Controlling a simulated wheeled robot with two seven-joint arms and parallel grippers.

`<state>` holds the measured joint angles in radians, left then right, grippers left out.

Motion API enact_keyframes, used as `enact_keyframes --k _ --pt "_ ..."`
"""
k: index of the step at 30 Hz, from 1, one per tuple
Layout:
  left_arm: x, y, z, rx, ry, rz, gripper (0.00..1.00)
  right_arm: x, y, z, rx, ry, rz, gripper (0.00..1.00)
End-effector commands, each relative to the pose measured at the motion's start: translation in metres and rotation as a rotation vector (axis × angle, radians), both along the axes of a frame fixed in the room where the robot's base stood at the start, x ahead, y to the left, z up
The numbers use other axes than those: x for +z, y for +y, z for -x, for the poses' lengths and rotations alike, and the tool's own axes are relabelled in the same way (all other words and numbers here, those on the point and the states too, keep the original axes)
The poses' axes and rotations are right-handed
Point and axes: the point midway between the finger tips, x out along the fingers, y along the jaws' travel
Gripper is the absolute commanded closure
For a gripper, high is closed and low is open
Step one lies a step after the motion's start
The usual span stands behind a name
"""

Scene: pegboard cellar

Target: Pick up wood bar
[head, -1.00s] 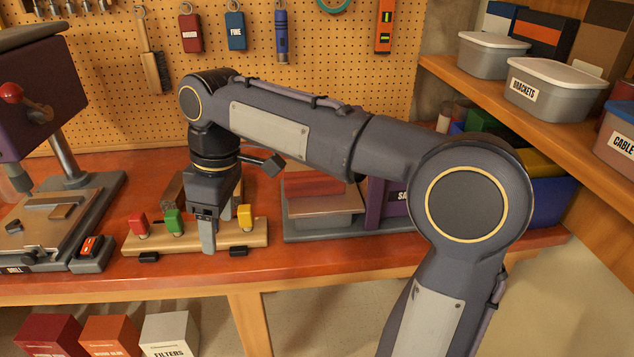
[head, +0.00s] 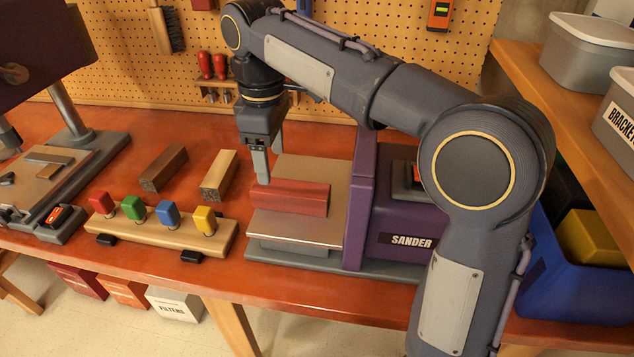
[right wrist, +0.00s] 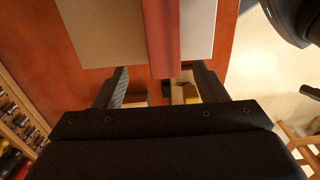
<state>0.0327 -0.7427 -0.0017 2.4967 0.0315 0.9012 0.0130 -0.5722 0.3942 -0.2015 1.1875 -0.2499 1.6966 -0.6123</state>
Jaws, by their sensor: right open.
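A red wood bar (head: 289,198) lies flat on the metal plate of the sander (head: 400,240). A dark brown bar (head: 164,168) and a pale wood bar (head: 219,175) lie on the bench to its left. My right gripper (head: 270,158) is open and points down at the left end of the red bar. In the right wrist view the red bar (right wrist: 162,40) runs in between the two spread fingers of the gripper (right wrist: 162,85), which do not grip it. Whether the fingertips reach down beside the bar is unclear. My left gripper is out of view.
A wooden block with red, green, blue and yellow knobs (head: 160,232) stands at the bench's front edge. The sander's purple housing rises right of the plate. A shelf with grey bins (head: 590,55) and a blue bin (head: 575,270) are at right.

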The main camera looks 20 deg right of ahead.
Motion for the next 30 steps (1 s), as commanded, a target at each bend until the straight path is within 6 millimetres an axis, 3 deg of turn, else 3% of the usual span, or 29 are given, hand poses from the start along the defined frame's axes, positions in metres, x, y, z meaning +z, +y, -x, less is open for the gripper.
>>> enact_keyframes --k 15,25,30 --pt "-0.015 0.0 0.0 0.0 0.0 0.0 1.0 -0.068 -0.002 0.006 -0.001 0.002 0.0 0.35" --pt "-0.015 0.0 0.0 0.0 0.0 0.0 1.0 -0.074 -0.002 0.006 -0.001 0.0 -0.001 0.35" --pt "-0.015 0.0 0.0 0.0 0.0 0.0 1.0 -0.074 -0.002 0.006 -0.001 0.0 -0.001 0.57"
